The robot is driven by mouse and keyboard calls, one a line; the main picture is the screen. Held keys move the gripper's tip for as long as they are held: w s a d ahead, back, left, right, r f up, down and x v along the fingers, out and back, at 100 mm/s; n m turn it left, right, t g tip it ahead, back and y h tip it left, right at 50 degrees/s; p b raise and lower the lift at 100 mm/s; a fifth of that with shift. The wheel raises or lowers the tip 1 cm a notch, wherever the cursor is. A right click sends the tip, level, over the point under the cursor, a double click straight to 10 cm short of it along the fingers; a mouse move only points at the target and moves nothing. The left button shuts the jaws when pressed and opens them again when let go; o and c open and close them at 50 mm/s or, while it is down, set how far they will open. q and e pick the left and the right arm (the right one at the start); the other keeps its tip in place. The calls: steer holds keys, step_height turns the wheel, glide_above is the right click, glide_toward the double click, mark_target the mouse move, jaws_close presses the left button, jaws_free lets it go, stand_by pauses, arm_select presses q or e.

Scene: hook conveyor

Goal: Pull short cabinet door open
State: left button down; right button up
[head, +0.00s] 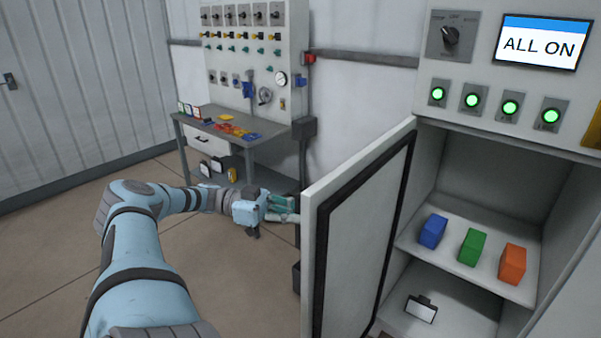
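The short cabinet door (358,240) stands swung wide open from the cabinet (436,140) on the right, its inner face with a black seal towards me. Its outer face and any handle are hidden. My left gripper (287,209) is just left of the door's free edge, on the outer side, with its fingers pointing towards the door. The fingertips are small and partly merge with the door's edge, so I cannot tell whether they touch it or hold anything. My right gripper is out of view.
Inside the cabinet, a blue block (433,231), a green block (472,247) and an orange block (512,264) stand on a shelf. A small black-and-white item (421,308) lies below. A workbench (262,136) and control panel (243,55) stand behind. The floor at left is clear.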

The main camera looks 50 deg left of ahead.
arm_select(q)
steer(key=c, duration=1.6)
jaws_free()
steer(key=shift+f, duration=0.1)
steer(key=shift+c, duration=0.2)
steer(key=v, duration=0.7)
steer(key=shift+s+a, duration=0.15)
steer(key=shift+a, duration=0.1)
